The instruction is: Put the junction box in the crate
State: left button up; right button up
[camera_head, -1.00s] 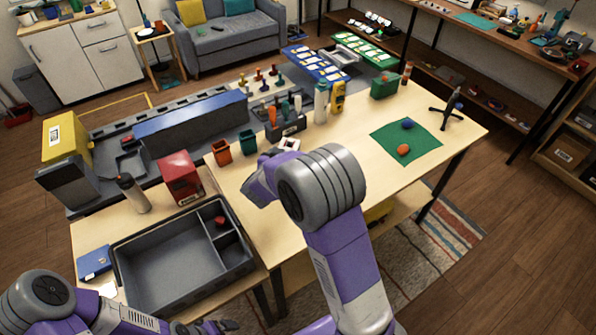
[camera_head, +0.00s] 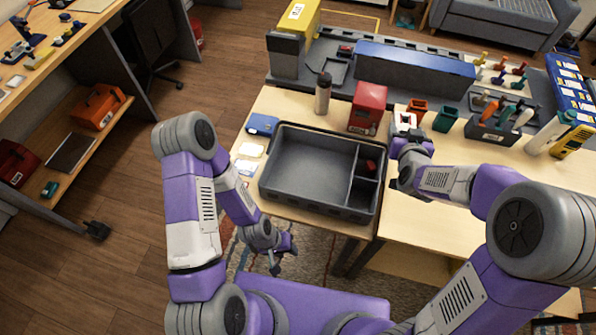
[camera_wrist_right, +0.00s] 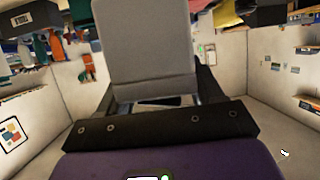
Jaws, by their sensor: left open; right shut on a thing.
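The junction box is a small pale grey-white box (camera_head: 403,120) with a dark and red patch, in the head view just right of the red box. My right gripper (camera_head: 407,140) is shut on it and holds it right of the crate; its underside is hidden. In the right wrist view the pale box (camera_wrist_right: 145,45) fills the space between the fingers. The grey crate (camera_head: 308,168) stands on the table, with a large empty compartment on the left and two small ones on the right. My left gripper (camera_head: 283,255) is open and empty, in front of the crate.
A red block (camera_head: 370,166) lies in a small crate compartment. A red box (camera_head: 368,108) and a bottle (camera_head: 323,93) stand behind the crate. An orange cup (camera_head: 417,108) and a green cup (camera_head: 446,118) stand close behind my right gripper. A blue box (camera_head: 262,124) is left of the crate.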

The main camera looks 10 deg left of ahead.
aim_at(310, 174)
jog(key=u, duration=3)
jog(key=k, duration=1.65)
jog(key=z, duration=0.3)
